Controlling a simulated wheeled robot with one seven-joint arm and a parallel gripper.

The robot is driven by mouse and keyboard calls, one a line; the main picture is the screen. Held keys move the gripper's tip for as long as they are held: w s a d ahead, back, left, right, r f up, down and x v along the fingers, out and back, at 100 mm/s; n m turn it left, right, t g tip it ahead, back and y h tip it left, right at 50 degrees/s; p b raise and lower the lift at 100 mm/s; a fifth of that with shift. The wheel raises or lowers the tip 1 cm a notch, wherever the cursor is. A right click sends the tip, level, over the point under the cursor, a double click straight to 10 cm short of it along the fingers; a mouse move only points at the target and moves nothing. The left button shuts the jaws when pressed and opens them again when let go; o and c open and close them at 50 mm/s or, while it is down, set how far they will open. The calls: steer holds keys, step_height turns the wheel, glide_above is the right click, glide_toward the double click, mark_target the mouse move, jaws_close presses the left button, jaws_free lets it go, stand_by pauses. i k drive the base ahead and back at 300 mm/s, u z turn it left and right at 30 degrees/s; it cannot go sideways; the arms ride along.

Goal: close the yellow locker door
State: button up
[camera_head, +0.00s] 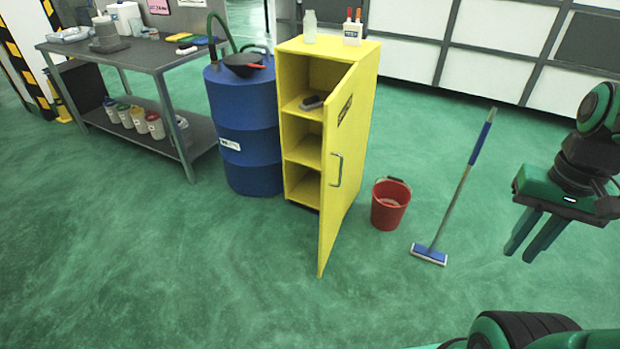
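The yellow locker (300,70) stands left of the picture's middle, with its open compartments facing the camera. Its yellow door (346,140) stands open and sticks out toward the camera from the locker's right side. The door's outer face, with a label and a bar handle (337,170), faces right. A dark object (312,102) lies on an upper shelf inside. My gripper (522,254) hangs at the right edge, well to the right of the door and touching nothing. Its two fingers point down with a gap between them, and it is empty.
A red bucket (390,204) stands close right of the door. A mop (460,190) stands tilted between bucket and gripper. A blue drum (243,130) and a workbench (150,60) are on the left. A bottle (310,27) stands on the locker. The floor in front is clear.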

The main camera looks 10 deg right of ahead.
mark_target(339, 107)
steer(key=u, duration=0.1)
steer(key=i, duration=1)
